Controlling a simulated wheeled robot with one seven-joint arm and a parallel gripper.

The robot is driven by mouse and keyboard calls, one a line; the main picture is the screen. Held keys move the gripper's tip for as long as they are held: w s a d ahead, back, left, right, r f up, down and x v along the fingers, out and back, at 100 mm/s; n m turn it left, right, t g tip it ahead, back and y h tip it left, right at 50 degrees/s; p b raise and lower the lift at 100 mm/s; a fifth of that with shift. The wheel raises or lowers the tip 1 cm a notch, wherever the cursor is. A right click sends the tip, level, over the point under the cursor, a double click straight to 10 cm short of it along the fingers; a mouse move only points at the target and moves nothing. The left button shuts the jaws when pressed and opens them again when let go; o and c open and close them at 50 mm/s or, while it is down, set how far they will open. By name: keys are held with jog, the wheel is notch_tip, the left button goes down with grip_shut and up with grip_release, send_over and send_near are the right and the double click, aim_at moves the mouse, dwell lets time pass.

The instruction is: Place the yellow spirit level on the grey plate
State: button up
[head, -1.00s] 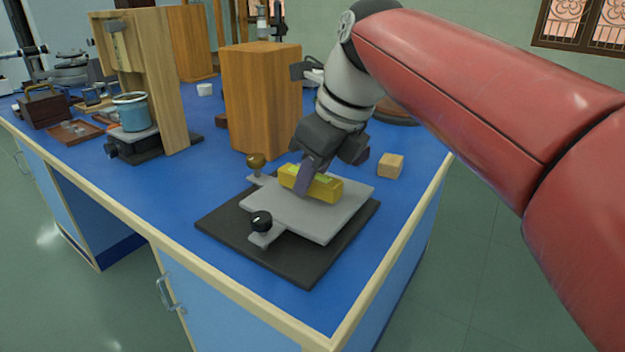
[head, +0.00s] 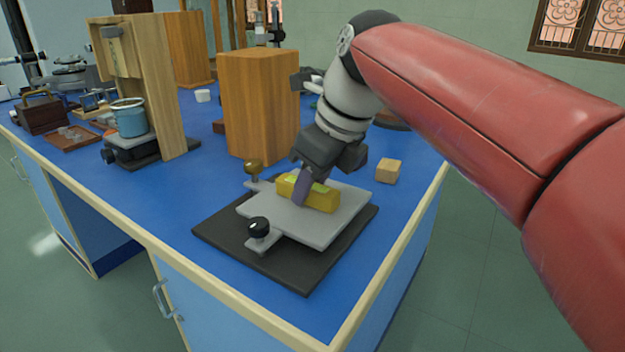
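The yellow spirit level (head: 320,198) is a short yellow block with a greenish vial on top. It lies level on or just above the grey plate (head: 300,229), toward its back edge; I cannot tell if a thin gap is left. My gripper (head: 303,190) points down and is shut on the spirit level. One dark finger covers part of its near side; the other finger is hidden behind it. The grey plate sits over a black base (head: 222,234), with a black knob (head: 259,227) at the front and a brass knob (head: 253,167) at the back left.
A small wooden cube (head: 388,171) stands right of the plate. A tall wooden block (head: 258,105) stands behind it. A wooden stand with a blue pot (head: 129,120) is farther left. The blue bench top (head: 185,205) is clear left of the base.

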jog(key=shift+s+a+f, duration=0.2)
jog(key=shift+f, duration=0.15)
jog(key=shift+r, duration=0.3)
jog(key=p+v, duration=0.3)
jog(key=v, duration=0.9)
jog(key=shift+r, duration=0.15)
